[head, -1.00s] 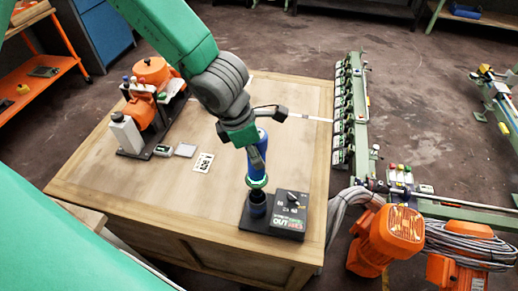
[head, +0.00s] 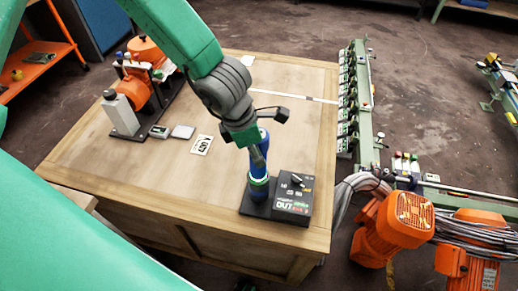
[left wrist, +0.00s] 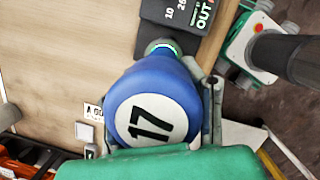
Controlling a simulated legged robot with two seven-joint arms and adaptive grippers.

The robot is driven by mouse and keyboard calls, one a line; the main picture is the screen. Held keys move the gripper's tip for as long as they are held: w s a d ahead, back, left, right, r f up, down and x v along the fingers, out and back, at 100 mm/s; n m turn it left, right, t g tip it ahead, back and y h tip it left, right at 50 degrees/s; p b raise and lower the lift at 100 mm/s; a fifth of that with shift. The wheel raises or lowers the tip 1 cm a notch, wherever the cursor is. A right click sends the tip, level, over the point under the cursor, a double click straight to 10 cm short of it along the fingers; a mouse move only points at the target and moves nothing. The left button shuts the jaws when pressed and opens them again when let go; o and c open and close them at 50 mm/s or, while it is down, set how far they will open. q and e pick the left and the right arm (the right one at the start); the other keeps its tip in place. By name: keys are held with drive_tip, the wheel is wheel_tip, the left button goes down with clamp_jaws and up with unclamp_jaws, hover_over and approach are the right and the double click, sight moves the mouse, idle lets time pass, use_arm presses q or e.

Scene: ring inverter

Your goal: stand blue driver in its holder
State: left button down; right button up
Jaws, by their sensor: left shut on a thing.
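The blue driver (head: 264,143) is upright, gripped by my left gripper (head: 258,160). In the left wrist view the driver (left wrist: 152,105) shows a white label with 17, and a green ring at its far end. The holder (head: 292,199) is a black base with a raised box and dial at the table's front right corner. The driver's lower end is at the holder's cup (head: 257,190); how deep it sits I cannot tell. The holder also shows at the top of the left wrist view (left wrist: 180,14). My right gripper is not in view.
An orange-and-grey device (head: 140,92) stands at the table's left, with small grey blocks and a printed card (head: 201,145) near it.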

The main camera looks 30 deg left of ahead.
use_arm(q)
drive_tip(key=shift+d, duration=0.35)
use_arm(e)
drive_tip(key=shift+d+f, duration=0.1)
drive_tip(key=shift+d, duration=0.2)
use_arm(q)
drive_tip(key=c, duration=1.1)
unclamp_jaws()
drive_tip(key=shift+a, duration=0.1)
drive_tip(key=shift+o, duration=0.9)
drive_tip(key=shift+a+f, duration=0.1)
drive_tip(key=shift+a, duration=0.1)
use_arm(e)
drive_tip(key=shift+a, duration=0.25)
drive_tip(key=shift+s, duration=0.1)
use_arm(q)
drive_tip(key=v, duration=1.2)
